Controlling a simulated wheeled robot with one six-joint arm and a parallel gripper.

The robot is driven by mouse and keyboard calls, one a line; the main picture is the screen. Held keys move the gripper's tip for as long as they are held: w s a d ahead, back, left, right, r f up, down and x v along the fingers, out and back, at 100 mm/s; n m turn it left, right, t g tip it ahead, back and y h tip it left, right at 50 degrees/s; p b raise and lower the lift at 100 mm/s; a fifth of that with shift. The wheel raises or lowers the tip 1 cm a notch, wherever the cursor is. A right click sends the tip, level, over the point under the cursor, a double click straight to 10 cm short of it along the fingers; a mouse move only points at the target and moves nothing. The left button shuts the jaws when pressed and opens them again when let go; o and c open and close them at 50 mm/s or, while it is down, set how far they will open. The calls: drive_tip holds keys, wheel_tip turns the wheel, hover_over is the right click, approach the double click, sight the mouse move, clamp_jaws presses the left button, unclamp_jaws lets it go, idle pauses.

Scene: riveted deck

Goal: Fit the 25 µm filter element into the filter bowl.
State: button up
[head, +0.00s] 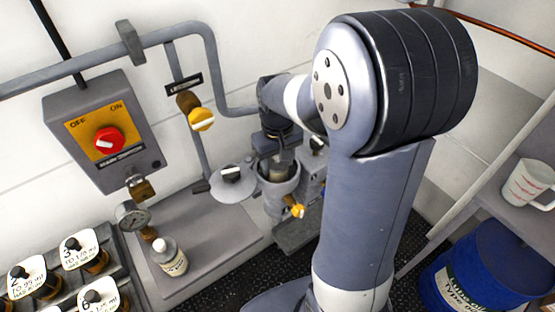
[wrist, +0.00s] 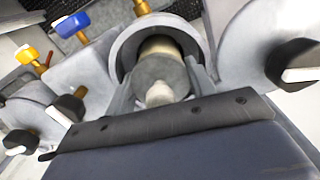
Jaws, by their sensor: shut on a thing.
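The filter bowl (head: 279,192) is an open grey cup on the pipework, right of centre in the head view. In the wrist view its round rim (wrist: 122,48) shows at top centre. My gripper (wrist: 160,82) is shut on a pale cylindrical filter element (wrist: 158,47) with a grey end cap and a light knob. The element is at the bowl's mouth, its far end inside the rim outline. I cannot tell how deep it sits or whether it touches the wall. No micron marking is readable on it. In the head view my arm partly covers the gripper (head: 282,160).
A grey disc lid with a black and white knob (head: 232,182) lies left of the bowl. Yellow valve handles (head: 296,211) are close by. A switch box (head: 103,132), a gauge (head: 132,215), a bottle (head: 170,256) and a rack of labelled jars (head: 75,275) are on the left. A blue drum (head: 485,265) is at right.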

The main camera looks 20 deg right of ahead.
drive_tip(key=shift+f+b, duration=0.4)
drive_tip(key=shift+f, duration=0.1)
drive_tip(key=shift+f, duration=0.1)
drive_tip(key=o, duration=1.1)
drive_tip(key=shift+c, duration=0.2)
drive_tip(key=shift+r+p, duration=0.4)
drive_tip(key=shift+r, duration=0.2)
wheel_tip(320, 180, up, 12)
drive_tip(key=shift+r, duration=0.1)
